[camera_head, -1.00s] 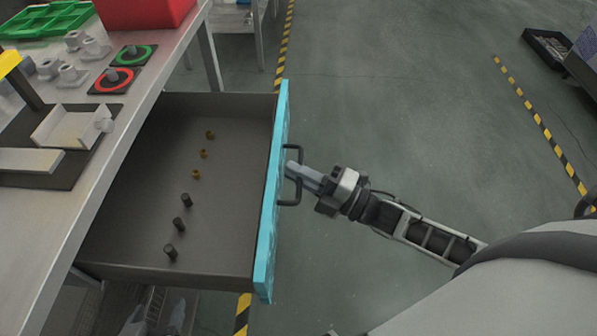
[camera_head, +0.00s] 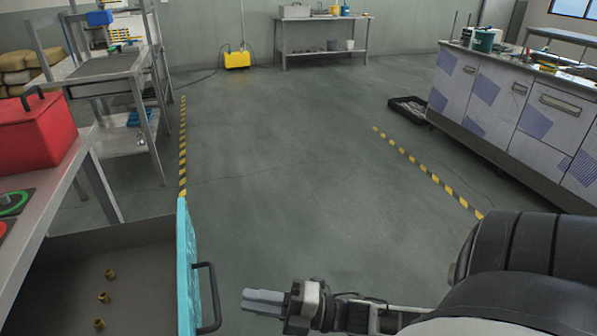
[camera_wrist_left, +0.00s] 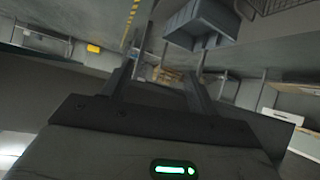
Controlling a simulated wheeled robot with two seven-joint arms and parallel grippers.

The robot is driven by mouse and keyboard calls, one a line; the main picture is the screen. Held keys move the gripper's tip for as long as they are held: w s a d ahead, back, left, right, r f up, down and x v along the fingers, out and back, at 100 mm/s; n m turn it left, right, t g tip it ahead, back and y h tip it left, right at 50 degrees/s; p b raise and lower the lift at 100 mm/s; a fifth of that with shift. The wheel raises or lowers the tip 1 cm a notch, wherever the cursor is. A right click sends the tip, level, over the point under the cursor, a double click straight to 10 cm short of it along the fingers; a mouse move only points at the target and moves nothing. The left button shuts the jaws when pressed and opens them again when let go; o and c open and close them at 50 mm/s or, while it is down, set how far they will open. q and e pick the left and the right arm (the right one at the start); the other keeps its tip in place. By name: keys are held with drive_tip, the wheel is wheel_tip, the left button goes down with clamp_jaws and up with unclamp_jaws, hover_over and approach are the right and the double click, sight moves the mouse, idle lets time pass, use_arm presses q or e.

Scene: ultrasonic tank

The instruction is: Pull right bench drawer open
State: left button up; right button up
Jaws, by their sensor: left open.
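The bench drawer (camera_head: 62,255) stands pulled out from the bench, with its turquoise front (camera_head: 187,268) and dark bar handle (camera_head: 212,297) at the lower left of the head view. Several small brass fittings lie inside; three show now. The drawer's near part is cut off by the picture edge. My right gripper (camera_head: 250,300) is just right of the handle, apart from it, with its fingers pointing left at it. The fingers overlap from this side, so their gap is hidden. My left gripper (camera_wrist_left: 168,62) shows in the left wrist view with its two fingers apart and nothing between them.
A red box (camera_head: 38,135) sits on the bench top (camera_head: 65,165) at left. A metal shelf (camera_head: 110,70) stands behind it. Open floor (camera_head: 300,180) lies right of the drawer. A black tray (camera_head: 408,110) lies by the right-hand cabinets (camera_head: 495,105).

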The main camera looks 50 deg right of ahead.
use_arm(q)
drive_tip(key=shift+d+f+b, duration=0.1)
drive_tip(key=shift+b, duration=0.2)
use_arm(e)
drive_tip(key=v, duration=0.8)
